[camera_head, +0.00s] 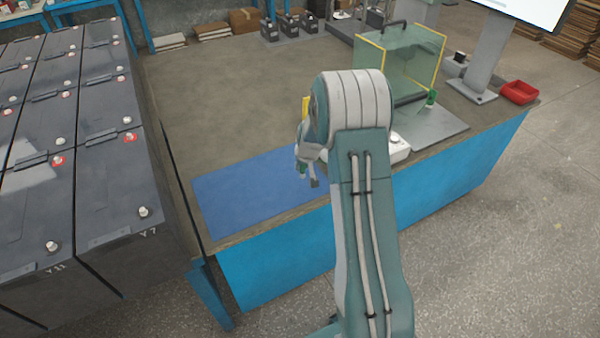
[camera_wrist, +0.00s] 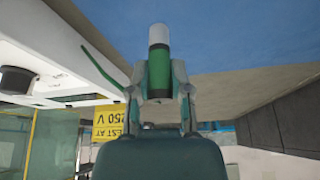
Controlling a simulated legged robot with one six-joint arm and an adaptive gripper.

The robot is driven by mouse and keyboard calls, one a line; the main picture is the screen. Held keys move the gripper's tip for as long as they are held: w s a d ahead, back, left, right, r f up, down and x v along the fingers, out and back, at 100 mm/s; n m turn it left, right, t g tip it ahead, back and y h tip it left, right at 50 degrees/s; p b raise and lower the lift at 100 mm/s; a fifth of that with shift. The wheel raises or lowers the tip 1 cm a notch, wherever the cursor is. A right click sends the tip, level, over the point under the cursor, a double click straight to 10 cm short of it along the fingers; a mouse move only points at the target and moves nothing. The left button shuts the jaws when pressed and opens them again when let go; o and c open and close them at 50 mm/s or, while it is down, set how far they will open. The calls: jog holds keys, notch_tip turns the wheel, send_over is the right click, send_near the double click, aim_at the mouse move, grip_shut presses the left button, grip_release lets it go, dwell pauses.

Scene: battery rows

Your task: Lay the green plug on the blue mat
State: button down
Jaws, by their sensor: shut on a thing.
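The green plug (camera_wrist: 159,72), a green cylinder with a white end, is held between the two fingers of my gripper (camera_wrist: 162,95) in the wrist view. A thin green lead shows beside it there. In the head view my gripper (camera_head: 307,175) is over the right part of the blue mat (camera_head: 240,195), partly hidden by my own arm. A bit of green from the plug (camera_head: 301,168) shows at the fingers. The blue mat also fills the top of the wrist view (camera_wrist: 265,30). The gap between plug and mat cannot be told exactly.
A clear box with yellow edges (camera_head: 412,55) stands on a grey plate (camera_head: 440,125) to the right, with a small green item (camera_head: 431,97) beside it. A white device (camera_head: 397,150) is partly behind my arm. Large batteries (camera_head: 100,190) line the left. The mat's left part is bare.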

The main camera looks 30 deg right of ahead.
aim_at(302, 172)
jog(key=shift+w+d+f, duration=0.1)
jog(key=shift+w+f, duration=0.1)
jog(key=shift+f, duration=0.1)
notch_tip(302, 172, down, 2)
jog(key=shift+f, duration=0.6)
jog(key=shift+w+a, duration=0.1)
jog(key=shift+a, duration=0.25)
jog(key=shift+f, duration=0.1)
jog(key=c, duration=0.6)
grip_release()
jog(key=shift+d, duration=0.1)
jog(key=shift+o, duration=0.2)
jog(key=shift+d, duration=0.2)
